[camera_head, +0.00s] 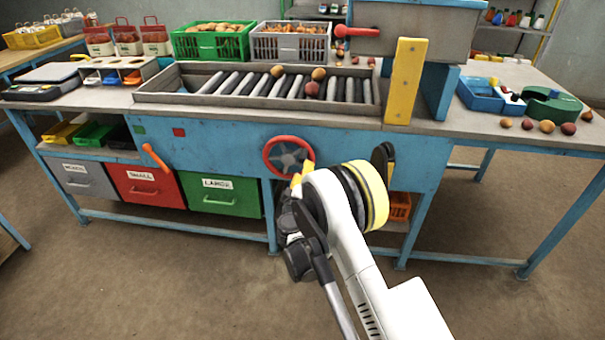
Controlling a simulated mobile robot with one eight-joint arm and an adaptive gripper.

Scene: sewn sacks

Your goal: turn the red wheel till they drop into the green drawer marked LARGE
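The red wheel (287,156) is on the blue front of the sorting bench, with a red rim and dark spokes. My gripper (299,180) is at the wheel's lower right edge, largely hidden by my white arm. I cannot tell whether it touches the rim or how its fingers stand. The green drawer (219,194) marked LARGE sits under the bench, left of the wheel, and looks shut. Three round brownish-red fruits or tubers lie on the roller bed (235,84) above: one at the back (277,71), one right of it (318,74), one in front (312,90).
A red drawer (147,189) marked SMALL and a grey drawer (84,179) are further left. An orange-red lever (155,157) sticks out above the red drawer. A yellow upright plate (405,80) stands right of the rollers. Loose round produce (547,126) lies at right. The floor in front is clear.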

